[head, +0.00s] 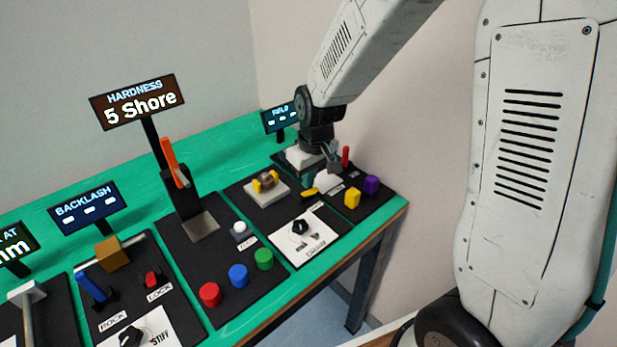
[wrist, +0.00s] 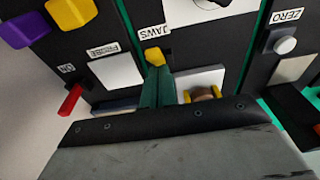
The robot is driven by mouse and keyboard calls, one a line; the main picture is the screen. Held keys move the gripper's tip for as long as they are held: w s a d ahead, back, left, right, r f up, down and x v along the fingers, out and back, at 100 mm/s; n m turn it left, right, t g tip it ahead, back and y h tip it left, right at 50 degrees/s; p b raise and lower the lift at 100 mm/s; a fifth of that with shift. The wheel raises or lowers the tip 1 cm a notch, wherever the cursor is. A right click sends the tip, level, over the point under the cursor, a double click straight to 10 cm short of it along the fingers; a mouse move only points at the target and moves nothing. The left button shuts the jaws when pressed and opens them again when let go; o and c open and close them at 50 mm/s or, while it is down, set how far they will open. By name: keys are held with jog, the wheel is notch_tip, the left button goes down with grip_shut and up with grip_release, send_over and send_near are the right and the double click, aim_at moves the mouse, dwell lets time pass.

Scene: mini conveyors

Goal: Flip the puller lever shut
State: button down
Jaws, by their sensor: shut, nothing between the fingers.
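A small yellow lever (head: 309,191) sits at the front of a black panel; no label in view reads puller. In the wrist view the yellow lever (wrist: 155,57) is beside a JAWS label. Behind it, a brown round part (head: 266,181) sits between yellow jaws on a pale block. My gripper (head: 327,167) is over the right end of the bench. In the wrist view my gripper's fingertips (wrist: 157,70) are together and empty, at the near side of the yellow lever and overlapping it in the picture. I cannot tell if they touch.
A red lever (head: 346,156) marked ON stands to the right, with yellow (head: 352,197) and purple (head: 372,185) blocks nearby. A black knob (head: 300,227) is in front. A tall orange-handled lever (head: 172,160) and several round buttons stand to the left.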

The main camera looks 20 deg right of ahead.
jog(key=shift+w+a+f, duration=0.25)
jog(key=shift+w, duration=0.35)
jog(key=shift+w, duration=0.1)
jog(key=shift+w+a+r, duration=0.15)
jog(key=shift+w+r, duration=0.15)
notch_tip(320, 180, up, 11)
jog(key=s, duration=0.2)
jog(key=shift+s+d, duration=0.2)
jog(key=shift+d, duration=0.25)
jog(key=shift+f, duration=0.1)
